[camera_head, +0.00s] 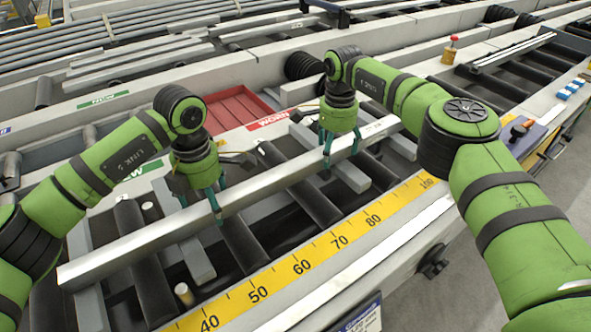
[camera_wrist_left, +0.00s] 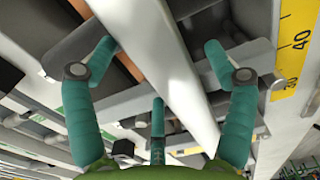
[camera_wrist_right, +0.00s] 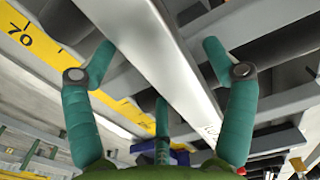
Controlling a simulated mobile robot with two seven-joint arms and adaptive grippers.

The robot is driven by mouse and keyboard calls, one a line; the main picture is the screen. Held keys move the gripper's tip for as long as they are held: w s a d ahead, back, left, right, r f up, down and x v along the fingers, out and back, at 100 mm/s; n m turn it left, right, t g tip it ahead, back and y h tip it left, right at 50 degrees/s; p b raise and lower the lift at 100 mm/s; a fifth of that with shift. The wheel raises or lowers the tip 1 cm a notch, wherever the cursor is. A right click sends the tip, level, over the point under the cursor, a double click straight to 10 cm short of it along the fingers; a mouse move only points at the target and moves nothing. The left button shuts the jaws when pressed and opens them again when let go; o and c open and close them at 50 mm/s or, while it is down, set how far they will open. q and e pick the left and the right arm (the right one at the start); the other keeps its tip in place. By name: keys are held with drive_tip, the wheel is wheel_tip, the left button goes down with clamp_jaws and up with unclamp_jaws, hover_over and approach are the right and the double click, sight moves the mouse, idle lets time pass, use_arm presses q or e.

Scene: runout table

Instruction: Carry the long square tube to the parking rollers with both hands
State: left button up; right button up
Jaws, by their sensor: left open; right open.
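The long square tube (camera_head: 270,181) is a pale grey metal bar lying diagonally across dark rollers (camera_head: 152,275), its near end at lower left. My left gripper (camera_head: 201,204) is over its middle-left part, with teal fingers apart. In the left wrist view the tube (camera_wrist_left: 172,65) runs between the open fingers (camera_wrist_left: 162,50), with gaps on both sides. My right gripper (camera_head: 341,150) is over the tube toward its far end. In the right wrist view the tube (camera_wrist_right: 150,50) passes between the open fingers (camera_wrist_right: 160,52). Which rollers are the parking ones I cannot tell.
A yellow scale (camera_head: 300,267) runs along the table's front edge. A red tray (camera_head: 240,108) lies behind the tube near a WORN label (camera_head: 270,121). Another roller section (camera_head: 490,85) with long bars stands at right. Grey crossbars lie between the rollers.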

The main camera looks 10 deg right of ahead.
use_arm(q)
drive_tip(key=shift+f, duration=0.35)
use_arm(e)
drive_tip(key=shift+f, duration=0.35)
use_arm(q)
clamp_jaws()
use_arm(e)
clamp_jaws()
use_arm(q)
drive_tip(key=shift+r, duration=0.2)
use_arm(e)
drive_tip(key=shift+r, duration=0.2)
